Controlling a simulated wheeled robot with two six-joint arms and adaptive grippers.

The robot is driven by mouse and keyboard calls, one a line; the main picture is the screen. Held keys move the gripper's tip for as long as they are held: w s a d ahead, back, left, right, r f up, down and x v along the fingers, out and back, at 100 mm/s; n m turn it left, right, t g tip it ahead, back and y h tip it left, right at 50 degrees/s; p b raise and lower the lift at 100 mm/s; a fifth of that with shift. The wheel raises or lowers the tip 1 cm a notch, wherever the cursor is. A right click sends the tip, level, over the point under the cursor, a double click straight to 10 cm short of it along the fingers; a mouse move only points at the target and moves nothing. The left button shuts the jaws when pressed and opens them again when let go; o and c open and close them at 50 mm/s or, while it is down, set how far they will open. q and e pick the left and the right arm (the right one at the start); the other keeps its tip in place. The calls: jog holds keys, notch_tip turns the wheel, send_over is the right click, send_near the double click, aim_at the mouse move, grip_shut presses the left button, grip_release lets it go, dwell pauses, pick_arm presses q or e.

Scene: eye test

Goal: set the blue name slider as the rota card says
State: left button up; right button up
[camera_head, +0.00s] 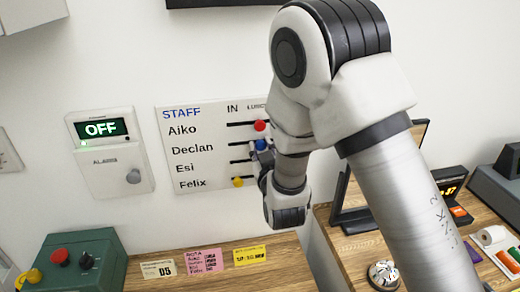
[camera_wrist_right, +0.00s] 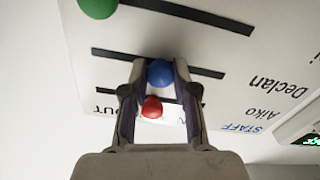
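The staff board (camera_head: 185,150) on the wall lists Aiko, Declan, Esi and Felix, with headings IN and LUNCH in sight. The blue slider (camera_head: 260,144) is on Declan's track, about mid-track in the right wrist view (camera_wrist_right: 160,73). My right gripper (camera_wrist_right: 160,65) has a fingertip against each side of it and looks shut on it. The red slider (camera_wrist_right: 152,107) is mid-track on Aiko's row. The green slider (camera_wrist_right: 97,8) is toward the OUT side. The yellow slider (camera_head: 238,182) is near IN. A pink card (camera_head: 204,261), perhaps the rota, has lines too small to read surely. My left gripper is out of view.
A white card (camera_head: 158,269) and a yellow card (camera_head: 249,255) lie beside the pink one. An alarm panel (camera_head: 112,165) reading OFF is left of the board. A green box (camera_head: 75,262) with knobs stands at lower left. A bell (camera_head: 383,275) is on the right desk.

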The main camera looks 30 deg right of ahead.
jog(key=o, duration=0.3)
jog(key=shift+s+d, duration=0.15)
jog(key=shift+d, duration=0.2)
jog(key=shift+a, duration=0.7)
jog(key=v, duration=0.7)
jog(key=shift+s, duration=0.1)
